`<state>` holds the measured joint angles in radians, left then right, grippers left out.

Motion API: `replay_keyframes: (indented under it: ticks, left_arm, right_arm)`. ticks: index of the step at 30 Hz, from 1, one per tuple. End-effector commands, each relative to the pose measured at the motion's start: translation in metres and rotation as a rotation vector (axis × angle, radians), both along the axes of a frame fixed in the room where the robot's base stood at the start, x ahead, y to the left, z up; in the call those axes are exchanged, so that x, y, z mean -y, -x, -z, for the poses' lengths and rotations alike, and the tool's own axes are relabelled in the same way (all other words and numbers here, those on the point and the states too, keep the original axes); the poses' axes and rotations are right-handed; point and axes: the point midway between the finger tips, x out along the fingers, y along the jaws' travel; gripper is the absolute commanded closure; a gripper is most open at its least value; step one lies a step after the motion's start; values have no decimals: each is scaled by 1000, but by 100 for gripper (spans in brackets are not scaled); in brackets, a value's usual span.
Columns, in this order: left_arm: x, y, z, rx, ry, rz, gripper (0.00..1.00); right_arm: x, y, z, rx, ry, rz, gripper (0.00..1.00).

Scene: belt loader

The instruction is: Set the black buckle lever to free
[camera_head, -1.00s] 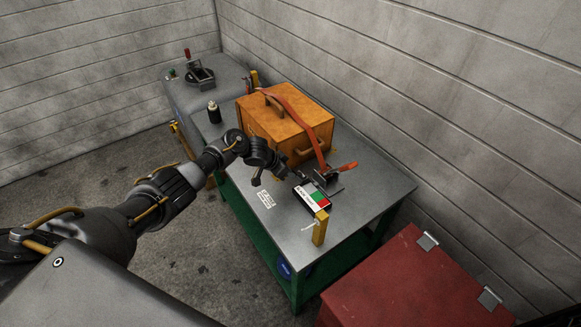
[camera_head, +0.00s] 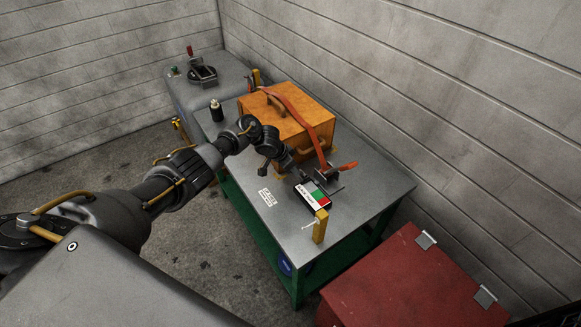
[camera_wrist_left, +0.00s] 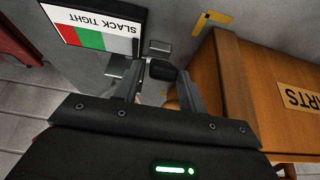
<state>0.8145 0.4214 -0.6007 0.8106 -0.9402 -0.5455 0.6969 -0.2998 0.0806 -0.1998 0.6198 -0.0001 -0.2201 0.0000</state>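The buckle (camera_head: 328,179) sits on the table beside the orange case, with the orange-red strap (camera_head: 318,145) running down to it. In the left wrist view a black lever end (camera_wrist_left: 162,70) shows between my left gripper's fingers (camera_wrist_left: 160,88). The fingers are apart; I cannot tell whether they touch the lever. In the head view my left gripper (camera_head: 298,173) reaches the buckle from the left and hides part of it. A SLACK/TIGHT plate (camera_head: 313,195) with green and red fields lies just in front. My right gripper is not in view.
The orange case (camera_head: 290,125) stands behind the buckle and shows close on the right in the wrist view (camera_wrist_left: 250,90). A yellow post (camera_head: 320,227) stands at the table's near corner. A red chest (camera_head: 400,285) is at the lower right. The table front (camera_head: 290,225) is mostly clear.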

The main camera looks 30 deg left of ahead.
Motion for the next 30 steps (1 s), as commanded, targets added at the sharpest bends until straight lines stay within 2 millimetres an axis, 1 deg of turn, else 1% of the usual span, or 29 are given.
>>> replay_keyframes:
  ticks: [9,13,17,24,27,30]
  left_arm:
    - [-1,1,0,-1,0,-1,53]
    - [-3,3,-7,1,1,0,53]
    - [-7,11,-25,2,0,0,53]
    - [-18,29,-67,3,-1,1,53]
    - [-21,35,-81,2,-1,0,53]
    - [-23,39,-90,2,-1,0,53]
  right_arm:
    - [-1,0,0,1,-1,0,64]
    - [-2,0,-2,1,-2,1,64]
    - [-2,0,-6,1,-2,1,64]
    - [-2,0,-9,1,-2,1,64]
    - [-2,0,-9,1,-2,1,64]
    - [-2,0,-10,1,-2,1,64]
